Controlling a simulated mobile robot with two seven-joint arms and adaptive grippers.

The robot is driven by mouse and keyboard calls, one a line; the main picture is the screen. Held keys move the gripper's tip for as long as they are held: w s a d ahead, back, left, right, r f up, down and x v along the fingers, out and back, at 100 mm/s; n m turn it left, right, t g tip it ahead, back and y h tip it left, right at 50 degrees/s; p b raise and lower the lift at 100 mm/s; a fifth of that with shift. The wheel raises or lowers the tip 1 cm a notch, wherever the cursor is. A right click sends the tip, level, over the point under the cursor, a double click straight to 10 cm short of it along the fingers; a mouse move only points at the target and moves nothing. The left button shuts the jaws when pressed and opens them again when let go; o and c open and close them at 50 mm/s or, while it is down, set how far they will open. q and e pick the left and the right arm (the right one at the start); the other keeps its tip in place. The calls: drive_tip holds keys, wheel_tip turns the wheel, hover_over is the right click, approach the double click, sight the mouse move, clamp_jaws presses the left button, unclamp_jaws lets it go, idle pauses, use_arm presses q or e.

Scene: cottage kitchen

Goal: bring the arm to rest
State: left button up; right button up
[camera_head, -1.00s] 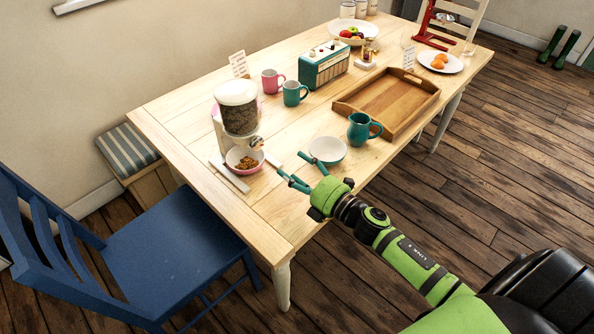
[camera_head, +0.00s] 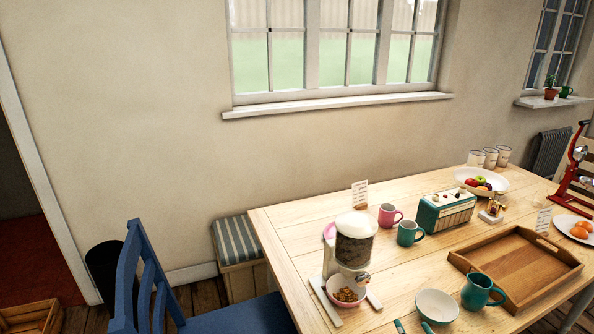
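Only the teal fingertips of my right gripper (camera_head: 413,326) show, at the bottom edge of the head view. They stand apart with nothing between them, just in front of the white and teal bowl (camera_head: 437,305) on the wooden table (camera_head: 300,232). The rest of the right arm is out of frame. My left gripper is not in view.
A cereal dispenser (camera_head: 355,245) stands over a pink bowl (camera_head: 345,293) of cereal. A teal jug (camera_head: 481,290), a wooden tray (camera_head: 540,284), mugs and a radio (camera_head: 446,210) share the table. A blue chair (camera_head: 150,290) stands at the left.

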drive_tip(key=s+a+f+m+g, duration=0.2)
drive_tip(key=s+f+m+g, duration=0.15)
drive_tip(key=s, duration=0.45)
drive_tip(key=s+a+f+m+g, duration=0.2)
drive_tip(key=s+m+g, duration=0.3)
drive_tip(key=s, duration=0.3)
drive_tip(key=s+a+f+m+g, duration=0.2)
drive_tip(key=s+m+g, duration=0.25)
drive_tip(key=s, duration=0.45)
wheel_tip(320, 180, down, 22)
drive_tip(key=s+g, duration=0.1)
drive_tip(key=s+d+f+g, duration=0.1)
drive_tip(key=s+d+f, duration=0.1)
drive_tip(key=s+f, duration=1.3)
drive_tip(key=shift+s+d+f+h, duration=0.2)
drive_tip(key=shift+s+d+h, duration=0.15)
drive_tip(key=shift+s, duration=0.4)
